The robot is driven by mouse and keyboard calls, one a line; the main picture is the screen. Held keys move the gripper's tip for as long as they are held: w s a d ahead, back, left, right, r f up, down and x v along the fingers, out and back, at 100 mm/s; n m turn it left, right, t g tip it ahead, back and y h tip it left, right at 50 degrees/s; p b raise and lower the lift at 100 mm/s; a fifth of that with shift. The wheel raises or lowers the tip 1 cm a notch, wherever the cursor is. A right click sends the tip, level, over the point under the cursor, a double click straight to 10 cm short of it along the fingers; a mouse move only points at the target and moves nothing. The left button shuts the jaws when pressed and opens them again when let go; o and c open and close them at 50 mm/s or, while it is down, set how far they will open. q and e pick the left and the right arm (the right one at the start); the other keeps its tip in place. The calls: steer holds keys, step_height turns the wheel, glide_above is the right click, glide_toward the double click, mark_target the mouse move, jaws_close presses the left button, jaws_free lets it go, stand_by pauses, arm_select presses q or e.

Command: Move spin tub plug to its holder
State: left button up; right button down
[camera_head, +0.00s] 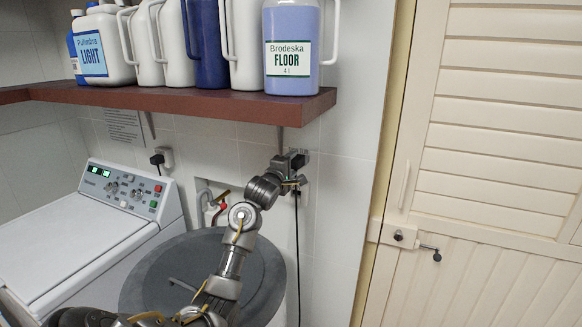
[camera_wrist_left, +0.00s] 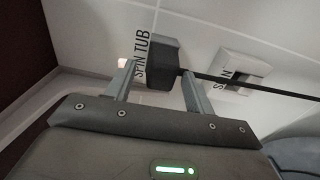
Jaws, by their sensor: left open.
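The spin tub plug (camera_wrist_left: 163,64) is a dark block against the white tiled wall, beside the printed words SPIN TUB. Its black cord runs off to the right in the left wrist view. My left gripper (camera_wrist_left: 158,85) is open, with one finger on each side of the dark block. In the head view my left gripper (camera_head: 297,168) is up at the wall under the shelf, and the cord hangs below it. I cannot tell plug from holder here, nor how the plug sits. My right gripper is not in view.
A white wall plate marked SPIN (camera_wrist_left: 237,70) is beside the cord. A brown shelf (camera_head: 180,101) with several jugs overhangs the wall. A washing machine (camera_head: 75,245) and a grey-lidded tub (camera_head: 160,285) stand below. Another black plug (camera_head: 157,160) is at the left. A louvred door (camera_head: 490,170) is right.

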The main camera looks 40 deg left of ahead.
arm_select(q)
steer(key=b+v, duration=0.1)
steer(key=v, duration=0.9)
steer(key=shift+s+b, duration=0.3)
steer(key=shift+s, duration=0.1)
steer(key=shift+d, duration=0.1)
